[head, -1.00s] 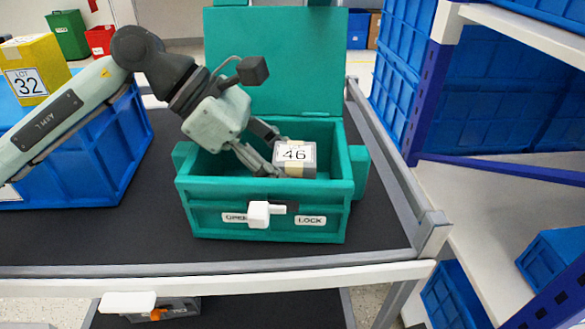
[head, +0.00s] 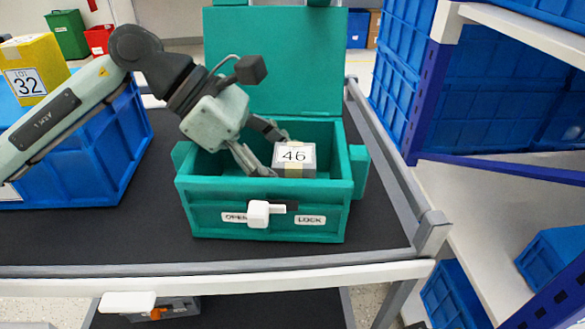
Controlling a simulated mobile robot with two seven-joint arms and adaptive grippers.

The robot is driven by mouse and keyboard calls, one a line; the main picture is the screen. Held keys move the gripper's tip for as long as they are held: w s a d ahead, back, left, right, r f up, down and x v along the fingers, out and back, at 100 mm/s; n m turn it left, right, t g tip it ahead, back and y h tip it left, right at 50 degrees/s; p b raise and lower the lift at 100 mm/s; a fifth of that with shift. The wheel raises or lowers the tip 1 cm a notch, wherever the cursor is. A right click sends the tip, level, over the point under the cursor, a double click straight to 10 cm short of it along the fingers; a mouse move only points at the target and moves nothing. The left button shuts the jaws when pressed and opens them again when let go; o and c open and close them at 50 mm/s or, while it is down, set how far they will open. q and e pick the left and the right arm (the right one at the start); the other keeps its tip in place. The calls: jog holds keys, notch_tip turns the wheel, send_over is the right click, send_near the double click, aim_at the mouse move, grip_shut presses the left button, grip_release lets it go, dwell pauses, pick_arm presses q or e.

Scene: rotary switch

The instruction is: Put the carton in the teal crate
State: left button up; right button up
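The teal lid (head: 290,60) stands upright at the back. My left gripper (head: 276,154) reaches into the crate from the left. Its fingers are spread just left of the carton, and it looks open. Whether a finger still touches the carton is hard to tell. My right gripper is not in view.
A white rotary handle (head: 260,213) sits on the crate's front between the OPEN and LOCK labels. A blue crate (head: 95,160) and a yellow box (head: 38,68) labelled 32 are at the left. Cart rails (head: 400,180) and blue shelving bound the right. Dark cart surface is clear around the crate.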

pick_arm(q)
jog(key=v, duration=1.1)
jog(key=shift+a+r+b, duration=0.25)
jog(key=shift+r+b, duration=0.05)
jog(key=shift+b, duration=0.05)
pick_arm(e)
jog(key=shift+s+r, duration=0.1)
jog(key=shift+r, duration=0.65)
pick_arm(q)
jog(key=shift+w, duration=0.1)
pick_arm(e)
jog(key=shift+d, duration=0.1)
